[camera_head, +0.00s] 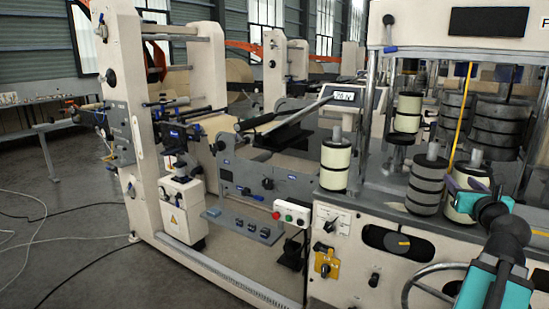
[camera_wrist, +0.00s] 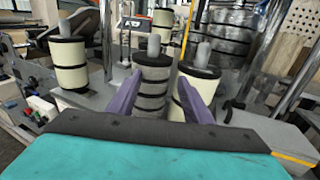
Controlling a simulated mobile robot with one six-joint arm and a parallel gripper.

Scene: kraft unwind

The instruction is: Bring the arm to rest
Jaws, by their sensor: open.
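My gripper (camera_wrist: 160,97) shows in the wrist view as two purple fingers spread apart, with nothing held between them. Behind the fingers stand a grey banded roll stack (camera_wrist: 152,75) and a cream roll (camera_wrist: 178,108) partly hidden by the right finger. In the head view my gripper (camera_head: 468,181) is at the right, in front of a cream roll (camera_head: 461,213) on the machine's deck. Whether it touches that roll I cannot tell. The grey banded stack (camera_head: 427,182) stands just left of it.
Another cream roll (camera_head: 335,164) stands further left on the deck. Larger grey rolls (camera_head: 500,122) stand behind. A yellow upright bar (camera_head: 460,110) and metal posts rise close to my gripper. A panel with red and green buttons (camera_head: 291,213) is at the machine's front. Cables (camera_head: 75,270) lie on the open floor at left.

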